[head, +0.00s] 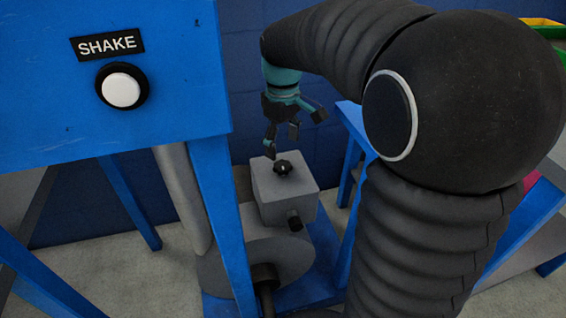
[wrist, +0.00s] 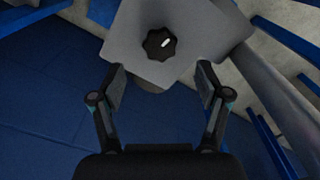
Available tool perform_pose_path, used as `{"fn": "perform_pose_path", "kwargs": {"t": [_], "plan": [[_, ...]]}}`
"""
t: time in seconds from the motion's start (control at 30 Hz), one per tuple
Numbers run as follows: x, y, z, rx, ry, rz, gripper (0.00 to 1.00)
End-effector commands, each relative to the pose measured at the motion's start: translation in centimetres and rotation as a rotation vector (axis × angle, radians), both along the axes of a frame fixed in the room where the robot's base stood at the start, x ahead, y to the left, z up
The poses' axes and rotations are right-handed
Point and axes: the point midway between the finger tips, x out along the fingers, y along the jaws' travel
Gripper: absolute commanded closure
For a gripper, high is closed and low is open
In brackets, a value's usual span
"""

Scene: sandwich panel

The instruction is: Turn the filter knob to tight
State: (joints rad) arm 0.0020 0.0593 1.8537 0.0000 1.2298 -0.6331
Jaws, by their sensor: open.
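The filter knob (head: 283,167) is a small black lobed knob on top of a grey box (head: 270,192). In the wrist view the knob (wrist: 159,44) shows a white mark on its upper right part. No tight label is readable in either view. My gripper (head: 283,138) hangs above the box, just behind and above the knob in the head view. In the wrist view my gripper (wrist: 160,72) is open and empty, with its two fingers apart and the knob beyond their tips. The fingers do not touch the knob.
A blue panel with a SHAKE label (head: 107,44) and white button (head: 121,90) stands at the left. A blue post (head: 222,220) rises close beside the grey box. A black stub (head: 293,220) sticks out of the box's front. A blue wall (head: 240,70) is behind.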

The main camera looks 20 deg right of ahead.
Motion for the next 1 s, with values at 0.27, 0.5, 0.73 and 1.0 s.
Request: {"fn": "perform_pose_path", "kwargs": {"t": [0.27, 0.5, 0.73, 1.0], "plan": [[0.0, 0.0, -4.6, 0.000, 0.001, 0.000, 0.24], [0.0, 0.0, -6.0, 0.000, -0.001, 0.000, 0.24], [0.0, 0.0, -6.1, 0.000, -0.001, 0.000, 0.24], [0.0, 0.0, -6.1, 0.000, -0.001, 0.000, 0.79]]}}
